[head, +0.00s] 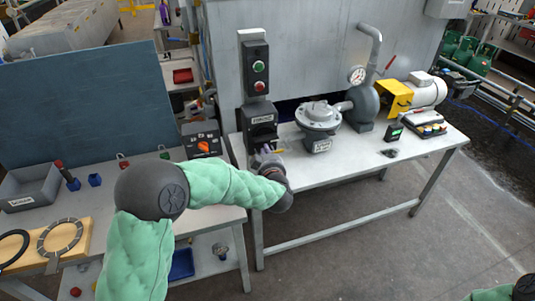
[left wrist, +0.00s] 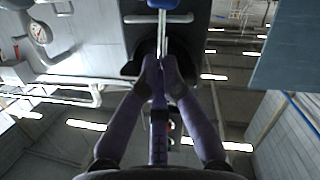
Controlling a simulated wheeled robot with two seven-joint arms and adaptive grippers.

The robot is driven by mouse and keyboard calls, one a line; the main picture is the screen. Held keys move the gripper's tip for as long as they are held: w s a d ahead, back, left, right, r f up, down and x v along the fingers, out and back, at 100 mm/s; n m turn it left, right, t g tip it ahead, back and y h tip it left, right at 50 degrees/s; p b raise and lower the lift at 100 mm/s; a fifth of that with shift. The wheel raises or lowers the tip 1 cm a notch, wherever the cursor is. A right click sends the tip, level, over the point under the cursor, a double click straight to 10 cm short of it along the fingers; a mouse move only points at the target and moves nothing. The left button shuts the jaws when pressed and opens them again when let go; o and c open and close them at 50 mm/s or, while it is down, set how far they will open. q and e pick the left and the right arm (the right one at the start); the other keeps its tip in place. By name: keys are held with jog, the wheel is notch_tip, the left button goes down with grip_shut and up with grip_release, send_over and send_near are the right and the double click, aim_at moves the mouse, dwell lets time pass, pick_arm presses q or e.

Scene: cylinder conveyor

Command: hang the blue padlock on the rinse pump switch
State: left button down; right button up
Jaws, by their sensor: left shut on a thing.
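My left gripper (head: 266,152) is at the front of the black switch box (head: 262,126) with a small white label, too small to read. In the left wrist view the gripper's fingers (left wrist: 160,66) are shut on the metal shackle (left wrist: 163,42) of a blue padlock (left wrist: 165,4). The padlock's body is cut by the top edge of that view. A grey crossbar (left wrist: 140,19) lies across the shackle, against the dark box. I cannot tell whether the shackle passes through anything. The padlock is not clear in the head view. My right gripper is out of view.
A push-button station (head: 256,70) stands above the switch box. A grey pump (head: 320,117) stands right of it on the white bench (head: 340,160). A grey box with an orange-red knob (head: 203,143) is left. A grey bin (head: 30,186) and small blue items (head: 95,180) lie farther left.

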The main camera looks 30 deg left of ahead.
pick_arm(q)
jog(key=shift+a+r+n+p, duration=0.1)
jog(key=shift+r+n+p, duration=0.25)
jog(key=shift+p, duration=0.25)
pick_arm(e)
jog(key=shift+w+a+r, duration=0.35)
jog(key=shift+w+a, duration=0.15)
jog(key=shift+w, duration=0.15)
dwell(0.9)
pick_arm(q)
jog(key=shift+s+d+f+p, duration=0.2)
jog(key=shift+s+d, duration=0.25)
jog(key=shift+d, duration=0.15)
jog(key=shift+s+d+f+p, duration=0.15)
jog(key=shift+s+d, duration=0.3)
jog(key=shift+d, duration=0.15)
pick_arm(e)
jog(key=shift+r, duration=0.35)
pick_arm(q)
jog(key=shift+s+d, duration=0.1)
jog(key=shift+d, duration=0.05)
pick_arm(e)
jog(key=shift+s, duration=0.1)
